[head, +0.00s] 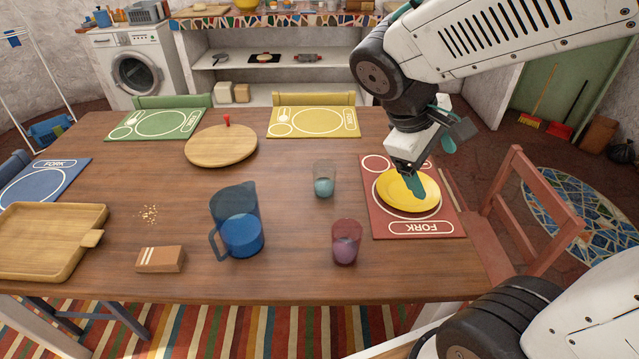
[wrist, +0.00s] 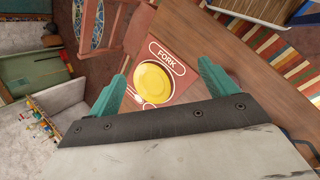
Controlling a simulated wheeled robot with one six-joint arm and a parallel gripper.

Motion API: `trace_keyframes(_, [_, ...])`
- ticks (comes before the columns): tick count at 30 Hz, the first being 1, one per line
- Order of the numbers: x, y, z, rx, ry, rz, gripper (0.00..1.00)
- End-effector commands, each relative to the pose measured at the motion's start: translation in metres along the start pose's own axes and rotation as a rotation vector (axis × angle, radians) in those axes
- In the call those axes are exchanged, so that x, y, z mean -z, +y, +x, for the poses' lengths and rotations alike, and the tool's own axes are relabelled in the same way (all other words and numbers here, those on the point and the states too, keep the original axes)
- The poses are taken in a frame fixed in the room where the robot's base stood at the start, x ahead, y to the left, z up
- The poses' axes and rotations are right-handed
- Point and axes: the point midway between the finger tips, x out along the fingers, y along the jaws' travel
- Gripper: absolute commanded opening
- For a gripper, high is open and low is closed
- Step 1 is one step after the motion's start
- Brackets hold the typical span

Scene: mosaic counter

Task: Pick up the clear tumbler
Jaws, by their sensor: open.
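The clear tumbler (head: 324,178) stands upright on the wooden table (head: 290,268), with some teal-looking contents or tint in its lower part. A purple-red tumbler (head: 346,242) stands nearer the front, and a blue pitcher (head: 238,222) stands to the left. My gripper (head: 418,186) is open and empty, to the right of the clear tumbler, over the yellow plate (head: 405,190) on the red placemat. In the wrist view my gripper (wrist: 158,95) has its teal fingers spread, with the yellow plate (wrist: 153,82) beyond them.
A round wooden board (head: 220,147) and a yellow placemat (head: 313,122) lie toward the back. A wooden tray (head: 45,240) and a brown block (head: 160,260) are at the left. A red chair (head: 525,210) stands at the right. Bare table surrounds the clear tumbler.

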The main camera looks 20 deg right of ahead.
Motion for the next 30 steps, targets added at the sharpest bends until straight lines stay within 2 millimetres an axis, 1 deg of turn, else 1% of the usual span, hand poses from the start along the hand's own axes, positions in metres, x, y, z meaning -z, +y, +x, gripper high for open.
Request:
trace_keyframes(1, [0.018,0.006,0.007,-0.064,-0.039,-0.087,0.85])
trace_keyframes(5, [0.065,0.022,0.022,-0.247,-0.112,-0.317,0.85])
trace_keyframes(6, [0.082,0.025,0.027,-0.302,-0.131,-0.391,0.85])
trace_keyframes(8, [0.108,0.026,0.033,-0.386,-0.157,-0.504,0.85])
trace_keyframes(10, [0.141,0.024,0.042,-0.481,-0.182,-0.640,0.85])
trace_keyframes(11, [0.155,0.022,0.046,-0.522,-0.192,-0.699,0.85])
trace_keyframes(12, [0.174,0.017,0.051,-0.576,-0.202,-0.778,0.85])
trace_keyframes(14, [0.204,0.007,0.060,-0.656,-0.215,-0.899,0.85])
trace_keyframes(15, [0.223,-0.002,0.067,-0.707,-0.221,-0.981,0.85])
trace_keyframes(17, [0.252,-0.017,0.077,-0.782,-0.225,-1.099,0.85])
trace_keyframes(18, [0.269,-0.029,0.084,-0.827,-0.226,-1.174,0.85])
trace_keyframes(19, [0.280,-0.037,0.089,-0.858,-0.226,-1.225,0.85])
trace_keyframes(21, [0.301,-0.055,0.099,-0.919,-0.223,-1.325,0.85])
trace_keyframes(24, [0.321,-0.074,0.109,-0.977,-0.218,-1.422,0.85])
trace_keyframes(27, [0.331,-0.090,0.120,-1.004,-0.209,-1.506,0.85])
trace_keyframes(30, [0.337,-0.096,0.126,-1.015,-0.204,-1.549,0.85])
